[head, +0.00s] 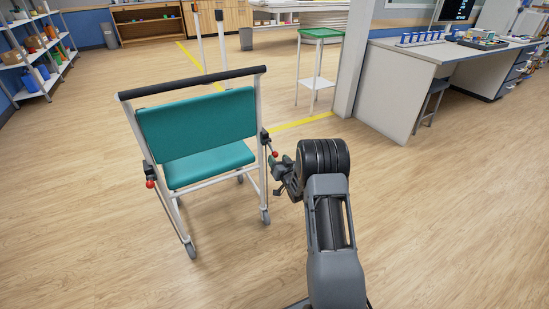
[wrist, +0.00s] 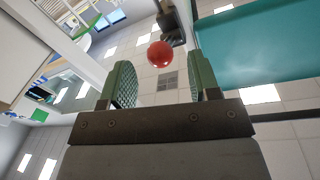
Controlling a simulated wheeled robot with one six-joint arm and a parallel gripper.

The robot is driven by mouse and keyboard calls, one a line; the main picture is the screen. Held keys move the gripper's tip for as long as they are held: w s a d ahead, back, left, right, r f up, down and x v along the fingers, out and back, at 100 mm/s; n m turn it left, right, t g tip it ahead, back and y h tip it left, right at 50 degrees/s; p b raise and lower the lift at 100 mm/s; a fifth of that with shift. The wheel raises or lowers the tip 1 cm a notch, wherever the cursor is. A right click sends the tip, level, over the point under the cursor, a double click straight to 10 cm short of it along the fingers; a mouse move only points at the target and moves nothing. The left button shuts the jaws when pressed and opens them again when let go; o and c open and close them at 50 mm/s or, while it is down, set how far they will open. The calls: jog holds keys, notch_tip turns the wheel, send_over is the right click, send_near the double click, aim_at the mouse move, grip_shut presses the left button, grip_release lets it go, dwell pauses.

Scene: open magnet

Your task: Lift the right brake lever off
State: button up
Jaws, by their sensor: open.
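The right brake lever has a red ball knob (head: 275,153) and sits on the right side of a wheeled chair (head: 195,135) with a teal seat and back. My gripper (head: 279,168) is just below and beside this knob. In the wrist view the knob (wrist: 160,54) shows between the tips of the green-padded fingers of my gripper (wrist: 160,78), which are open on either side of it. No contact with the knob can be seen. The lever's shaft is mostly hidden in the wrist view.
The left brake lever (head: 150,184) has a similar red knob. A black push handle (head: 190,82) crosses the chair's top. A green-topped stand (head: 320,34) and a white pillar (head: 352,60) stand behind. Open wood floor (head: 440,210) lies to the right.

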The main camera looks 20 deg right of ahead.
aim_at(275, 153)
jog(key=shift+w+b, duration=0.35)
jog(key=shift+w, duration=1.65)
jog(key=shift+c, duration=0.3)
grip_shut()
